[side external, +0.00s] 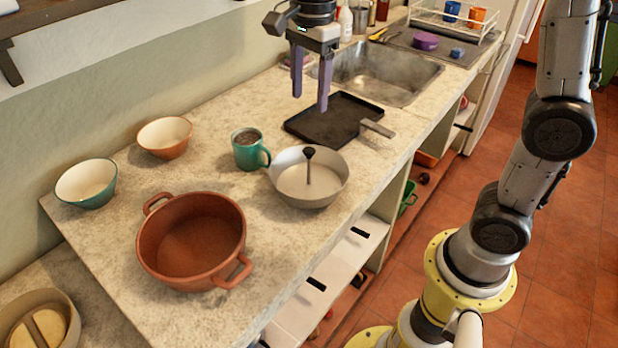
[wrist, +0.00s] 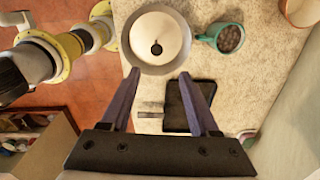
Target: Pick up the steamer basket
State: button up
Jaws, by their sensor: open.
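The steamer basket (side external: 288,186) looks like a round grey bowl with an upright post and black knob in its middle. It stands on the counter next to a teal mug. In the wrist view the basket (wrist: 137,62) is just beyond my fingertips, with the knob visible from above. My gripper (side external: 310,101) is open and empty, with its purple fingers pointing down. It hangs above the counter near the black tray, on the sink side of the basket. The fingers also show in the wrist view (wrist: 159,74), spread apart and touching nothing.
The teal mug (side external: 246,153) and black flat pan (side external: 325,118) flank the basket. A terracotta pot (side external: 190,247) and two bowls (side external: 86,184), (side external: 165,137) stand farther left. A sink (side external: 385,72) lies behind. A beige round container (side external: 32,301) sits lower left.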

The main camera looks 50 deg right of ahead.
aim_at(309, 149)
jog(key=f, duration=0.9)
jog(key=shift+w+a, duration=0.2)
jog(key=shift+a, duration=0.05)
jog(key=shift+s+d+f, duration=0.1)
jog(key=shift+s+f, duration=0.05)
jog(key=shift+f, duration=1.5)
jog(key=shift+s+f, duration=0.1)
jog(key=shift+f, duration=1.5)
grip_shut()
jog(key=shift+r, duration=0.1)
